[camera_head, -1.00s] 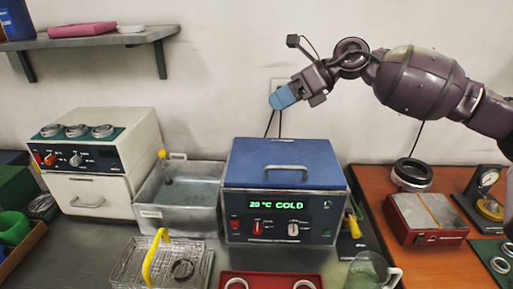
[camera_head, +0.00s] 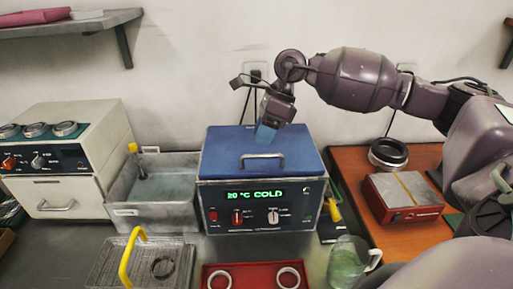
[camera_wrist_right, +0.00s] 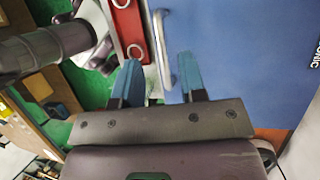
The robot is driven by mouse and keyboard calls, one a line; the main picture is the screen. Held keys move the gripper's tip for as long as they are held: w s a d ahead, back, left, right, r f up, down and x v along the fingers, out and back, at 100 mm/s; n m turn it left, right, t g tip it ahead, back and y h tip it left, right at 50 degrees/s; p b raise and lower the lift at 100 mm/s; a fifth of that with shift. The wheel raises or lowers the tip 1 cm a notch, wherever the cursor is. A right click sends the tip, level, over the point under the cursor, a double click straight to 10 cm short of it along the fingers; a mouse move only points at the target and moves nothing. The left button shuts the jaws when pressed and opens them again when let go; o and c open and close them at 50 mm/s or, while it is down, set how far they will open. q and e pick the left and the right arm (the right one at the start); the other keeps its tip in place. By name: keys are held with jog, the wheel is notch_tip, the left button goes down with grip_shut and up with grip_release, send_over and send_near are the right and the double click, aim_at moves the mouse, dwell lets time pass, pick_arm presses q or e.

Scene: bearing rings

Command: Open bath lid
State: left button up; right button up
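The ultrasonic bath (camera_head: 262,205) has a closed blue lid (camera_head: 225,150) with a metal handle (camera_head: 262,157) near the lid's front. Its display reads 20 °C COLD. My right gripper (camera_head: 265,135) points down over the lid, just behind the handle in the head view. In the right wrist view, the blue fingers of my right gripper (camera_wrist_right: 158,78) are spread apart and empty. The handle (camera_wrist_right: 162,50) lies ahead of the fingertips, between their lines, and the lid (camera_wrist_right: 240,60) fills the right side. I cannot tell whether the fingers touch the lid. My left gripper is out of view.
A grey basin (camera_head: 165,190) stands left of the bath, with a wire basket (camera_head: 140,262) with a yellow handle in front. A red tray (camera_head: 253,266) with rings lies before the bath. A glass jug (camera_head: 347,262) stands at the front right.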

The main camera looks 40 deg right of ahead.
jog(key=shift+x, duration=2.15)
grip_shut()
